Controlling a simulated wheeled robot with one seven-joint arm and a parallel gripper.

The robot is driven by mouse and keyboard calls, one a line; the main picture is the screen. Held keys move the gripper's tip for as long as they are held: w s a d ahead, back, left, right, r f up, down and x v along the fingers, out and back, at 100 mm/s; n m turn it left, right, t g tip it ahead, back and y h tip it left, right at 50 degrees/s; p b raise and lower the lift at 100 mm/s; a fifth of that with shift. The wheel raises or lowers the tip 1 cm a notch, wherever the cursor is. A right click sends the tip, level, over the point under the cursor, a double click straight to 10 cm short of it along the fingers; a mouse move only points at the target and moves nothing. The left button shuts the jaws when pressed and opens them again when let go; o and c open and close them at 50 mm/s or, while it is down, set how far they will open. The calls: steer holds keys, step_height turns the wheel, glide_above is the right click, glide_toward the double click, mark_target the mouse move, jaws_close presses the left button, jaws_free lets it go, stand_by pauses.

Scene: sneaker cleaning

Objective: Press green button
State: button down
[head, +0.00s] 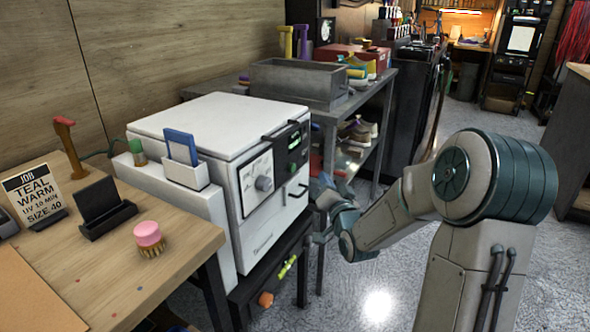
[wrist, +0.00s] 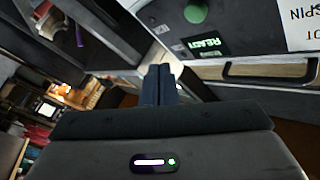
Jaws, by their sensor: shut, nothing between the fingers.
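A round green button (wrist: 196,11) sits on a dark panel at the top of the wrist view. A small green READY display (wrist: 205,47) is below it. My gripper (wrist: 160,72) is shut and empty, its fingers together, pointing toward the panel's lower left edge. The button lies above and right of the fingertips in that view, with no contact visible. In the head view my gripper (head: 330,205) is just right of the white machine (head: 205,130), near its front. A dark control strip (head: 291,145) with a green display is on that front. The fingertips are hard to make out there.
A wooden table (head: 110,265) holds a pink brush (head: 149,238) and a job card (head: 35,200). A metal shelf table (head: 385,95) stands behind. The floor at right is clear.

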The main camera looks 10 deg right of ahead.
steer(key=shift+w+a+b, duration=0.25)
steer(key=shift+w+a, duration=0.6)
steer(key=shift+a, duration=0.35)
steer(key=shift+w+a+b, duration=0.2)
steer(key=shift+w+a, duration=0.65)
steer(key=shift+a, duration=0.3)
steer(key=shift+w+a, duration=0.1)
steer(key=shift+w+a+b, duration=0.2)
steer(key=shift+a+b, duration=0.05)
steer(key=shift+b, duration=0.15)
steer(key=shift+w+a+b, duration=0.3)
steer(key=shift+a, duration=0.1)
stand_by(0.8)
stand_by(0.4)
steer(key=shift+s+d, duration=0.55)
steer(key=shift+d, duration=0.2)
steer(key=shift+d, duration=0.1)
steer(key=shift+s+d+b, duration=0.2)
steer(key=shift+s+d, duration=0.55)
steer(key=shift+d, duration=0.25)
steer(key=shift+s+d+b, duration=0.2)
steer(key=shift+s+d, duration=0.55)
steer(key=shift+d, duration=0.2)
